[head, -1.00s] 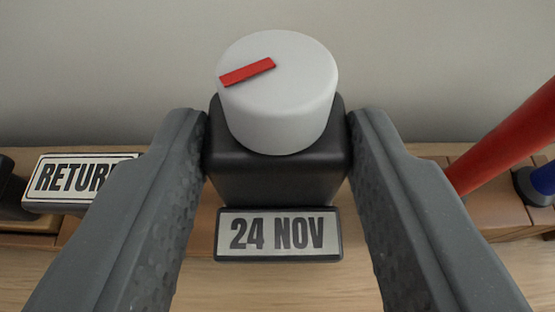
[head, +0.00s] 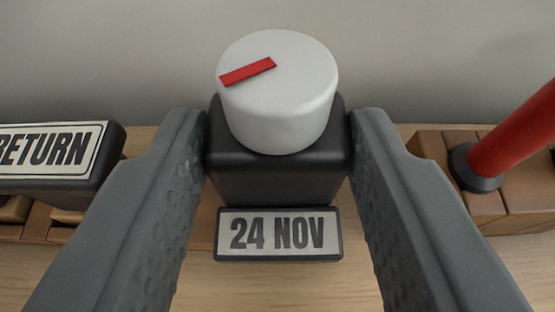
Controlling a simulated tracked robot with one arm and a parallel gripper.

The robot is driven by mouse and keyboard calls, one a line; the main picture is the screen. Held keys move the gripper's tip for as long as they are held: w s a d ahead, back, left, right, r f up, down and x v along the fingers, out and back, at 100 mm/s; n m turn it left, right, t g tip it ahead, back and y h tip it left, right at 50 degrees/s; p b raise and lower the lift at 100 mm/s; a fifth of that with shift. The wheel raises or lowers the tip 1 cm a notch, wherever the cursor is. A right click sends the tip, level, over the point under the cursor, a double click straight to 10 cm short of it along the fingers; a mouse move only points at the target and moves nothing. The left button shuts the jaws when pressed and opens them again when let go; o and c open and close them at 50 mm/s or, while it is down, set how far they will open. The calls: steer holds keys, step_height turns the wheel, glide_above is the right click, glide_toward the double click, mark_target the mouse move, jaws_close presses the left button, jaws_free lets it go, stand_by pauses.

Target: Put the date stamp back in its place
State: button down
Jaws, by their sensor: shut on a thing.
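The date stamp (head: 275,178) has a black body, a white round knob with a red bar on top, and a front plate reading "24 NOV". It is upright in the middle of the head view. My gripper (head: 278,150) is shut on its black body, one finger on each side. The stamp hides what is directly behind and below it, so I cannot tell whether its underside touches anything.
A black stamp labelled "RETURN" (head: 50,150) sits on a wooden rack (head: 30,233) at the left. At the right, a red-handled stamp (head: 520,135) stands on a wooden block (head: 440,150). A pale wall is behind; bare light wood lies in front.

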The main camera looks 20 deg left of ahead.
steer(key=shift+f, duration=0.55)
steer(key=c, duration=1.1)
jaws_free()
steer(key=shift+o, duration=0.2)
steer(key=shift+b+v, duration=0.4)
steer(key=shift+v, duration=2.2)
steer(key=o, duration=0.6)
steer(key=shift+c, duration=0.2)
